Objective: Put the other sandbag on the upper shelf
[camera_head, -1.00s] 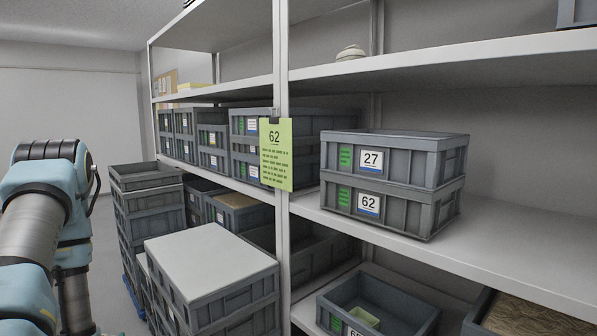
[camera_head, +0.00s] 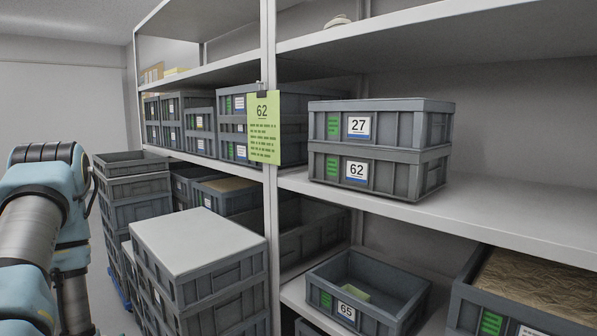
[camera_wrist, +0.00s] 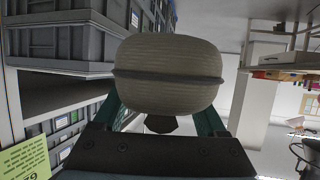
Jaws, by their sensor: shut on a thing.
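A beige, ribbed, rounded sandbag (camera_wrist: 167,60) with a dark band around its middle fills the centre of the wrist view. My gripper (camera_wrist: 168,105) is shut on it, with a green finger at each side. A small pale rounded thing, which looks like another sandbag (camera_head: 338,20), lies on the upper shelf (camera_head: 400,30) at the top of the head view. My gripper is outside the head view; only my arm shows there at the left.
Stacked grey crates 27 (camera_head: 380,122) and 62 (camera_head: 366,170) stand on the middle shelf, with bare shelf to their right. A green sheet (camera_head: 264,128) hangs on the rack post. Open crate 65 (camera_head: 345,310) is below. A lidded crate stack (camera_head: 198,242) stands in front.

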